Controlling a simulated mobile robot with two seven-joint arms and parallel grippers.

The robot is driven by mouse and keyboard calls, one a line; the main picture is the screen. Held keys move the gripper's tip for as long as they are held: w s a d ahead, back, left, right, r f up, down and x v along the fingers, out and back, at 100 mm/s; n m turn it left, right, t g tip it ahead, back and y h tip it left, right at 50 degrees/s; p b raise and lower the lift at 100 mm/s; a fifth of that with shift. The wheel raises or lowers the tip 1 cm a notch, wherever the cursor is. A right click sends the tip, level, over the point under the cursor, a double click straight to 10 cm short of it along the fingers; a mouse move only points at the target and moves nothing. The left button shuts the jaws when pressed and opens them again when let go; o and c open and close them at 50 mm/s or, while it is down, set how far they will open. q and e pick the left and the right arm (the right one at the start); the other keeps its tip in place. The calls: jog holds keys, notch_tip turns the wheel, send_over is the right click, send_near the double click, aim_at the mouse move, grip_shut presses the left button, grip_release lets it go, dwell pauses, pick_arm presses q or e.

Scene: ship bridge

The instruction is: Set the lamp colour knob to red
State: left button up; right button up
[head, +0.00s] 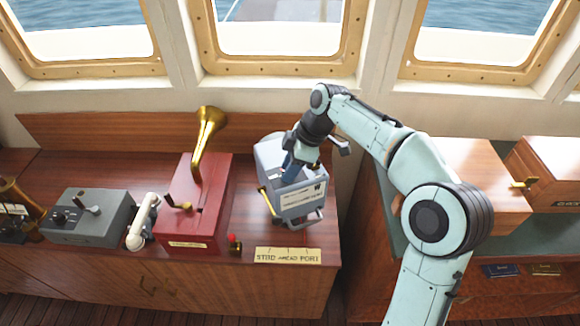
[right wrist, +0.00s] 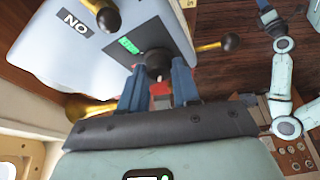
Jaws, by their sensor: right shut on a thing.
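The grey lamp box (head: 303,198) stands at the right end of the wooden console in the head view. In the right wrist view its pale casing (right wrist: 75,45) fills the upper left, with a dark plate bearing a green label (right wrist: 129,45). The dark knob (right wrist: 156,60) sits beside that label. My right gripper (right wrist: 158,84) is shut on the knob, one blue finger on each side. A small red patch shows between the fingers; I cannot tell what it is. The knob's pointer is not readable. My left gripper (right wrist: 266,10) shows small at the right wrist view's top edge, its jaws unclear.
Left of the lamp stand a red box (head: 193,215) with a brass horn (head: 208,135), a white handset (head: 142,221) and a grey lever box (head: 88,217). A brass plate (head: 287,256) lies at the console's front edge. Wooden cabinets (head: 470,185) stand to the right, beyond a gap.

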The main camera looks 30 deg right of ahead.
jog(key=m+t+b, duration=0.1)
jog(key=m, duration=0.1)
jog(key=shift+s+m+h, duration=0.1)
jog(key=shift+m+h, duration=0.2)
jog(key=shift+m, duration=0.1)
jog(key=shift+a+m+t+h, duration=0.1)
jog(key=shift+m+t+h, duration=0.2)
jog(key=shift+m, duration=0.6)
jog(key=m, duration=0.2)
jog(key=shift+m+t+h+b, duration=0.3)
jog(key=shift+m+h+b, duration=0.1)
pick_arm(q)
jog(key=shift+s+f, duration=1.05)
jog(key=shift+f, duration=0.3)
pick_arm(e)
jog(key=shift+a+m+h, duration=0.1)
jog(key=shift+m+h, duration=0.7)
jog(key=shift+m, duration=1.2)
jog(key=o, duration=1.1)
jog(key=shift+c, duration=0.2)
jog(key=shift+s+r, duration=0.1)
